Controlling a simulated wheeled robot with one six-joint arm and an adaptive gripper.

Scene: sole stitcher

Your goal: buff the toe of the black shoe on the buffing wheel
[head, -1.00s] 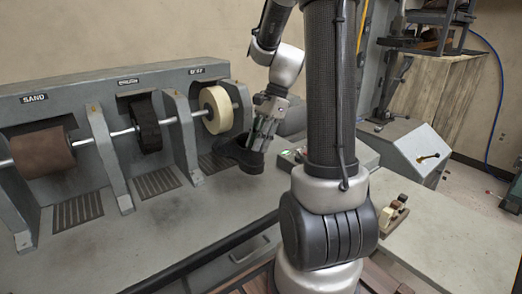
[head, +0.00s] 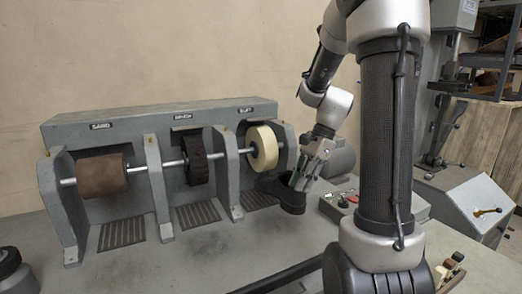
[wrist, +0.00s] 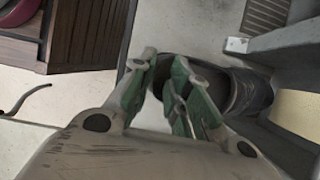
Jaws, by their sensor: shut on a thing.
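The black shoe (head: 284,194) is in my gripper (head: 303,180), held just below and to the right of the cream buffing wheel (head: 263,148), under the BUFF label. The toe points left, toward the wheel's lower side; I cannot tell whether it touches. In the wrist view the green-padded fingers (wrist: 170,88) are closed at the shoe's opening, and the dark shoe (wrist: 248,92) extends to the right. A cream surface at the right edge there looks like the wheel (wrist: 300,112). The toe's tip is not clear.
The brown sanding drum (head: 102,176) and black brush wheel (head: 195,156) share the shaft to the left, between grey upright brackets (head: 160,180). A control box (head: 340,203) stands right of the shoe. The bench front (head: 200,262) is clear.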

